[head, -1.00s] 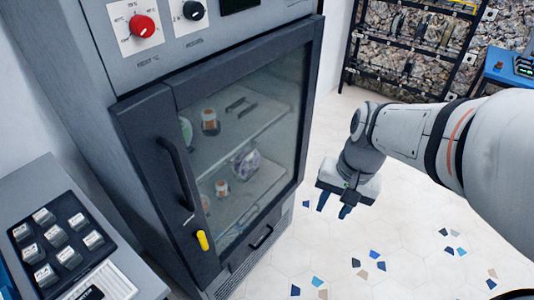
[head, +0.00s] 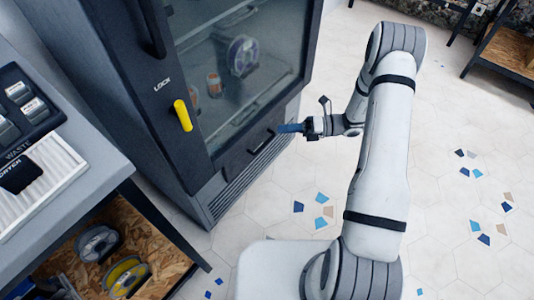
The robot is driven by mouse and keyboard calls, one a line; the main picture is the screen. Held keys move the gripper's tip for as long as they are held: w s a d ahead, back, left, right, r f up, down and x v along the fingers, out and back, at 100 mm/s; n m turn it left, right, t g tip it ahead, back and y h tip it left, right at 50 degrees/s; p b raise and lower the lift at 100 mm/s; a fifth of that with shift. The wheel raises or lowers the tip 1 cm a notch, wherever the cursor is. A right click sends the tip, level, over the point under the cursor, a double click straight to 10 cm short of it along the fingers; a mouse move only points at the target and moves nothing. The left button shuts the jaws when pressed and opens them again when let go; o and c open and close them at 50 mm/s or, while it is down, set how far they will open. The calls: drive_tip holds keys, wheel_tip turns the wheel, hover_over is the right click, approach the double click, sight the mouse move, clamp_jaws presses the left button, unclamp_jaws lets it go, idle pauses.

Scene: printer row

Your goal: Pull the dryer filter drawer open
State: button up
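The dryer is a tall dark grey cabinet with a glass door (head: 225,75). Its filter drawer (head: 243,157) is the low dark front panel under the glass, above the vent slats, and looks flush with the cabinet. A dark bar handle (head: 262,141) runs across the drawer. My gripper (head: 289,128) is at the right end of this handle, its blue fingertips pointing left toward it. The fingers overlap in this view, so their gap is hidden. I cannot tell whether they touch the handle.
A yellow lock lever (head: 182,116) sits on the door frame. At left, a grey bench (head: 105,165) carries a black tray (head: 25,105) and a white filter panel (head: 45,175), with spools on the shelf below.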

wheel_tip(320, 180, down, 16)
drive_tip(key=w+d+m+t+y+b, duration=0.2)
drive_tip(key=w+m+t+b, duration=0.15)
drive_tip(key=m+t, duration=0.4)
drive_tip(key=w+a+r+m+g+b, duration=0.1)
drive_tip(key=a+b, duration=0.1)
drive_tip(key=a, duration=0.5)
drive_tip(key=shift+m+b, duration=0.35)
drive_tip(key=shift+b, duration=0.05)
drive_tip(key=shift+a+r, duration=0.1)
drive_tip(key=shift+c, duration=0.5)
clamp_jaws()
